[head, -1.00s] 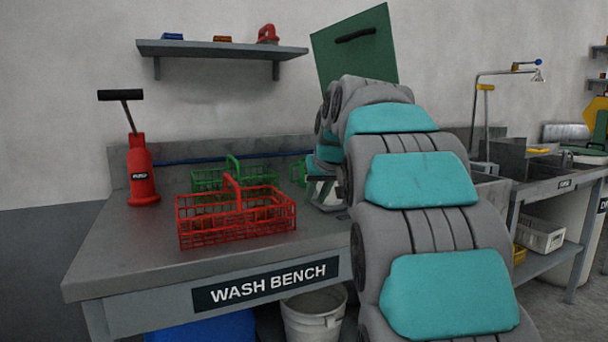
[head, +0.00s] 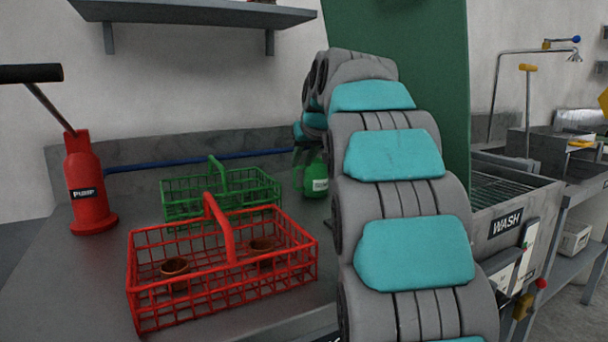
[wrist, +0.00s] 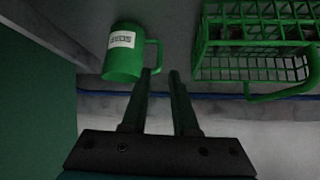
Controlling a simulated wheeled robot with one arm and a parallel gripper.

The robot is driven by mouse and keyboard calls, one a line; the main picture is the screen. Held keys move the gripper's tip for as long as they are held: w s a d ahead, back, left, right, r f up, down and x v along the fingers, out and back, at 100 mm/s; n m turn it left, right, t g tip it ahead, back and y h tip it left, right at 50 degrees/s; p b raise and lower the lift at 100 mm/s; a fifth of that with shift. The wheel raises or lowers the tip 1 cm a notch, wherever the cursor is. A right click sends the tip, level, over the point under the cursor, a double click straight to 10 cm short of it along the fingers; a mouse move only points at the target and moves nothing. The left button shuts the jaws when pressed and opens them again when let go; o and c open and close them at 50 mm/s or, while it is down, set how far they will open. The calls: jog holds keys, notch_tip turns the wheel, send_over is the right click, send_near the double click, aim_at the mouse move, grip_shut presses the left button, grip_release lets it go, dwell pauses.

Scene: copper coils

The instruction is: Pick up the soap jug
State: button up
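The soap jug is a green cylinder with a white label and a side handle.
A red wire basket (head: 135,290) with brown round pieces stands in front. The green basket (head: 170,190) is behind it; it also shows at right in the wrist view (wrist: 250,68). A red pump (head: 88,185) stands left. A green panel (head: 440,90) and wash sink (head: 500,225) are right.

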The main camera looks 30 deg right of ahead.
aim_at(294, 177)
jog(key=x, duration=0.6)
jog(key=p+x, duration=0.1)
jog(key=x, duration=0.5)
jog(key=shift+w+d+p, duration=0.15)
jog(key=shift+w+p, duration=0.15)
jog(key=shift+w, duration=0.1)
grip_shut()
dwell(1.0)
